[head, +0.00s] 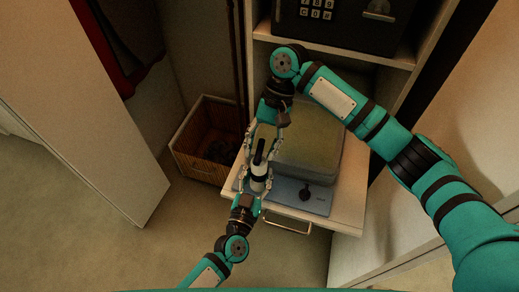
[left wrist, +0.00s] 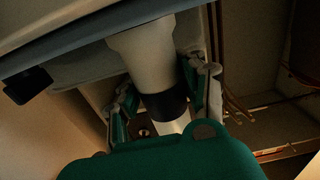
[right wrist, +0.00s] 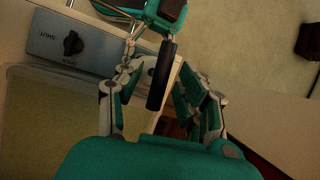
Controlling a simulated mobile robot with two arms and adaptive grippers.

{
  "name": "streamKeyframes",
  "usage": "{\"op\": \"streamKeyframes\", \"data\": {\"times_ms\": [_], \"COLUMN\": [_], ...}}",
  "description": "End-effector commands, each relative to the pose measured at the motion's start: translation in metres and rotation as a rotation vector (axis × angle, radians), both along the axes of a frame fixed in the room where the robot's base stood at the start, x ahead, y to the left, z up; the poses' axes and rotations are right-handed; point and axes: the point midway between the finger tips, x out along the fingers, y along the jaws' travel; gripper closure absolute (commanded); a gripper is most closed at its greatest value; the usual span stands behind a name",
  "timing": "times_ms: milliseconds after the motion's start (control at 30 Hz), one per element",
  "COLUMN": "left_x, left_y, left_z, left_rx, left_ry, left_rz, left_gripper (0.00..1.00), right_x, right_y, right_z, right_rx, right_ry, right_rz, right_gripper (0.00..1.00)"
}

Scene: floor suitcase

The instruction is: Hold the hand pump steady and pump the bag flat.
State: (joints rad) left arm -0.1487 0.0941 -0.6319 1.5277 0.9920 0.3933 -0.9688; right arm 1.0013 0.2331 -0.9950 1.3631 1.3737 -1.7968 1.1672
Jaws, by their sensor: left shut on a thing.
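The hand pump (head: 258,184) stands on the low pull-out shelf, with a white body and a long black handle (head: 260,151). My left gripper (head: 252,186) is shut on the white body; the left wrist view shows the white barrel (left wrist: 145,50) between its fingers. My right gripper (head: 262,148) reaches down from above, its fingers on either side of the black handle (right wrist: 162,75). They look spread, with a gap on at least one side. The bag (head: 310,140) is a pale green, boxy, thick-looking block behind the pump.
A blue-grey panel with a black knob (head: 305,193) lies in front of the bag; the right wrist view shows lettering beside the knob (right wrist: 73,43). A wicker basket (head: 200,165) stands left. A dark safe (head: 345,20) sits above. Open floor lies at front left.

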Motion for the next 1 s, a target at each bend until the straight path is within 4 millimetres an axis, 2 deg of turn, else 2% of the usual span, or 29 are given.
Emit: {"op": "streamKeyframes", "data": {"times_ms": [167,467,767,1000], "left_x": [-0.0003,-0.0004,-0.0004,-0.0006], "left_y": [0.0003,0.0002,0.0000,-0.0004], "left_z": [-0.0007,-0.0007,-0.0006,-0.0005], "left_rx": [0.001,0.000,0.001,0.001], "left_ry": [0.002,0.001,0.001,0.001], "left_rz": [0.000,0.000,0.000,-0.002], "left_gripper": [1.00,1.00,1.00,1.00], "right_x": [-0.0046,-0.0052,-0.0050,-0.0048], "right_y": [0.0036,0.0041,0.0042,0.0048], "right_z": [-0.0119,-0.0137,-0.0134,-0.0128], "right_rx": [0.001,0.000,0.001,0.003], "right_ry": [0.000,0.000,0.000,-0.002], "right_rz": [0.001,0.001,0.001,0.000], "right_gripper": [0.61,0.61,1.00,1.00]}}
